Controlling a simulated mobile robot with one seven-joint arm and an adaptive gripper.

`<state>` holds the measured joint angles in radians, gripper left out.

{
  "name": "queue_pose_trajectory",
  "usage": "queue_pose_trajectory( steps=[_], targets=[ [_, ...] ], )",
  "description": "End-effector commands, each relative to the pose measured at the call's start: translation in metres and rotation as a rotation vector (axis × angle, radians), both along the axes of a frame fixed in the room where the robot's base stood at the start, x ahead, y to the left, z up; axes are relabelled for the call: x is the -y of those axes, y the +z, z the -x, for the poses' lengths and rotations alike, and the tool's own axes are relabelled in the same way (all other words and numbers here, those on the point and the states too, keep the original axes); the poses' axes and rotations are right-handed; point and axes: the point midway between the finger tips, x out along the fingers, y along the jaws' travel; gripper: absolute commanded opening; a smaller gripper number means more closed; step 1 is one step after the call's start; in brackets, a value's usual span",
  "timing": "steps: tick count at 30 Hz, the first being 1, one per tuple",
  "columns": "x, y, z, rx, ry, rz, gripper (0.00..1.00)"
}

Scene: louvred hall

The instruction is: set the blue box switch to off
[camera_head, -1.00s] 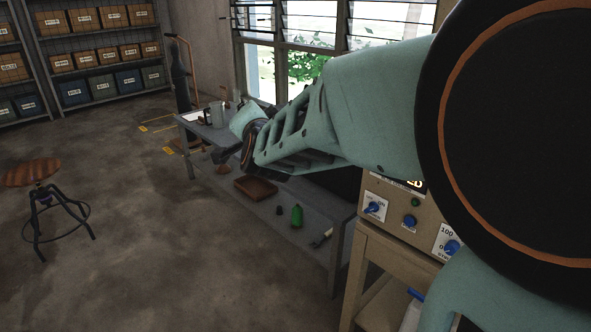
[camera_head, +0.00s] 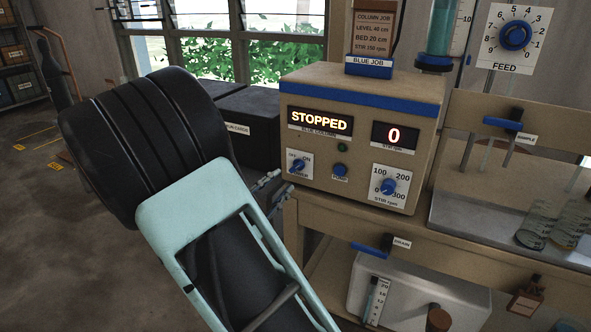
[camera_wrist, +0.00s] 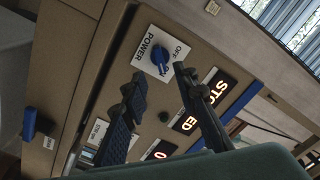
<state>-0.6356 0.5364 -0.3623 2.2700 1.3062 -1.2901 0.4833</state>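The blue box (camera_head: 360,92) is a beige control box with a blue stripe, standing on a bench in the head view. Its display reads STOPPED and a smaller one reads 0. Its blue POWER switch (camera_head: 297,166) is at the lower left of the front face, between OFF and ON marks; its pointer seems to lean toward ON. My gripper (camera_head: 272,186) is just left of the switch, apart from it. In the wrist view the switch (camera_wrist: 160,57) lies just beyond and between the open fingertips (camera_wrist: 160,76). The ON mark is hidden there by a finger.
A FEED dial (camera_head: 515,36) is at the upper right. A DRAIN handle (camera_head: 372,249) is below. Black cases (camera_head: 250,125) stand behind my arm. Glassware (camera_head: 540,222) is at the right.

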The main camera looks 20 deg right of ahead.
Motion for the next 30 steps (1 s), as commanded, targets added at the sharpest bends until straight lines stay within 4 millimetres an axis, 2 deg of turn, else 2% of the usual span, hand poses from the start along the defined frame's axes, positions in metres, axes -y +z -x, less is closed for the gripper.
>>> queue_pose_trajectory(
  steps=[15,30],
  targets=[
    [0.059,0.000,-0.045,0.001,-0.001,-0.001,0.27],
    [0.065,0.000,-0.051,0.000,0.001,-0.002,0.27]
  ],
)
